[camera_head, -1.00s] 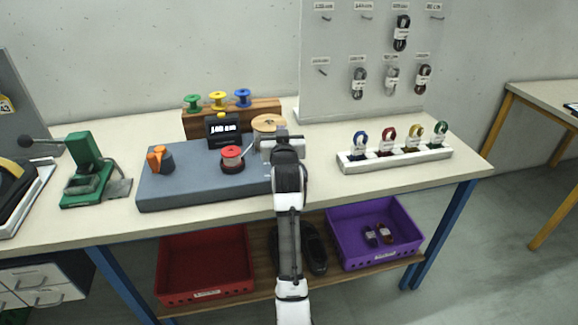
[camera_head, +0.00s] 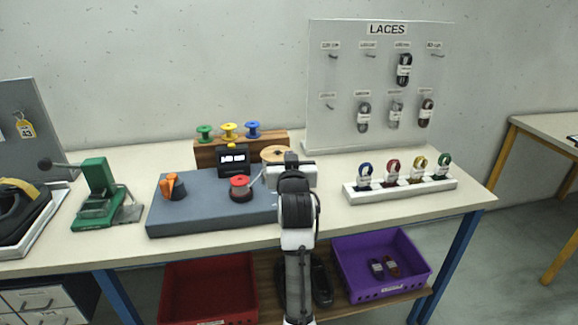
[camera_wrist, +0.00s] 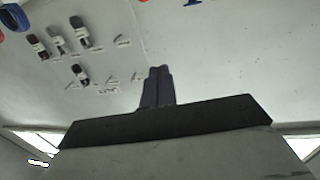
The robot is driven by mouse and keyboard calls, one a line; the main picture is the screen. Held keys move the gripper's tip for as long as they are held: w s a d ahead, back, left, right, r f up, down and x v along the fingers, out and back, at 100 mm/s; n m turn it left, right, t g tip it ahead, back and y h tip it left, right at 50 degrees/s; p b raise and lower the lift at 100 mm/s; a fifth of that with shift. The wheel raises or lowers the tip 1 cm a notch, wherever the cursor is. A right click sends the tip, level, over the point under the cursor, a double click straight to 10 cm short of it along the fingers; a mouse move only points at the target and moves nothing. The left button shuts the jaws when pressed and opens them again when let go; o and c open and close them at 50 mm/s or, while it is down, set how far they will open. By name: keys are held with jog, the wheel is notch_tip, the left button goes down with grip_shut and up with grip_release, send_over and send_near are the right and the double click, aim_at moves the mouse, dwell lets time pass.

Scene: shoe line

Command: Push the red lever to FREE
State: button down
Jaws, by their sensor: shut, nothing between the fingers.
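A red-topped round piece (camera_head: 240,182) sits on a dark round base on the grey-blue machine block (camera_head: 205,205). A thin grey rod slants up to the right beside it. I cannot tell for certain whether this is the red lever, and no FREE marking is legible. My gripper (camera_head: 291,158) is right of the red piece, over the block's right end, and hides part of it. In the wrist view my gripper (camera_wrist: 157,85) is shut and empty, with dark fingers together. The red piece does not show in that view.
An orange knob (camera_head: 173,187) and a dark display (camera_head: 234,160) stand on or by the block. Behind are coloured spools (camera_head: 228,131) on a wooden stand. A lace rack (camera_head: 400,192) stands right, before the LACES board (camera_head: 375,80). A green press (camera_head: 100,190) is left.

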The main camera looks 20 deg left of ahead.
jog(key=shift+s+d+r, duration=0.25)
jog(key=shift+s+r, duration=0.25)
jog(key=shift+s, duration=0.1)
jog(key=shift+s+d+r, duration=0.25)
jog(key=shift+s+r, duration=0.25)
jog(key=shift+s, duration=0.05)
